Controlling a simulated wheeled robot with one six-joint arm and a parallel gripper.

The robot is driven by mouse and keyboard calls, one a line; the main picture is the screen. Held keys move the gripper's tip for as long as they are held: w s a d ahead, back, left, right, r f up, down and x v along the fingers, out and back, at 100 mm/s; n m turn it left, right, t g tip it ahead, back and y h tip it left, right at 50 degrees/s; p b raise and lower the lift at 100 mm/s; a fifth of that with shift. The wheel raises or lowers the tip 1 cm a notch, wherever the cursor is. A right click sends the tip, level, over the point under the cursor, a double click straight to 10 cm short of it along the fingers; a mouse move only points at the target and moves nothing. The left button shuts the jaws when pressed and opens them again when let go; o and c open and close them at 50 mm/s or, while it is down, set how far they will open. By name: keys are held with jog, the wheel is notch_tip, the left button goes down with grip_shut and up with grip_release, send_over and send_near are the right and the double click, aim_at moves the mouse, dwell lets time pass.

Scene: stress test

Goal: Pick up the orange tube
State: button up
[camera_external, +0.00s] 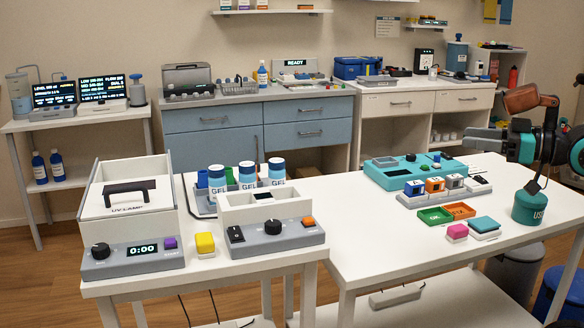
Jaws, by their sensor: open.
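No orange tube can be made out for certain. A small orange-faced piece (434,186) stands in a row with a blue-faced one (414,188) and others in a light grey rack (405,201) on the right table; I cannot tell whether it is a tube. My gripper (484,139) is at the right, above the far right part of that table, pointing left. Its grey fingers are open and hold nothing visible. It is to the right of the rack and higher in the picture, apart from the orange-faced piece.
A teal device (400,173) stands behind the rack. Green (434,216) and orange (460,211) shallow trays, a pink block (457,231) and a teal-topped block (484,224) lie in front. The left table (205,266) holds a UV lamp box and GEL bottles. The right table's front left is clear.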

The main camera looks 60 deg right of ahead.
jog(key=w+r+m+g, duration=0.4)
jog(key=w+r+m, duration=0.3)
jog(key=w, duration=0.8)
jog(key=w+d+r+m+g, duration=0.15)
jog(key=w+m+g, duration=0.35)
jog(key=w, duration=0.9)
jog(key=w+d+m+g, duration=0.25)
jog(key=w+m, duration=0.45)
jog(key=w, duration=0.6)
jog(key=w+d+f+m+g, duration=0.1)
jog(key=w+f+m+g, duration=0.5)
jog(key=w+f+m, duration=0.5)
jog(key=f+n, duration=0.1)
jog(key=f, duration=0.2)
jog(key=w+f+n, duration=0.1)
jog(key=f, duration=0.3)
jog(key=w+f+n, duration=0.1)
jog(key=f, duration=0.2)
jog(key=shift+w+d+f, duration=0.1)
jog(key=shift+d+f, duration=0.05)
jog(key=shift+f, duration=0.05)
jog(key=shift+w+d+f, duration=0.1)
jog(key=shift+f, duration=1.2)
jog(key=shift+d+f, duration=0.1)
jog(key=shift+f, duration=1.2)
jog(key=shift+c, duration=0.4)
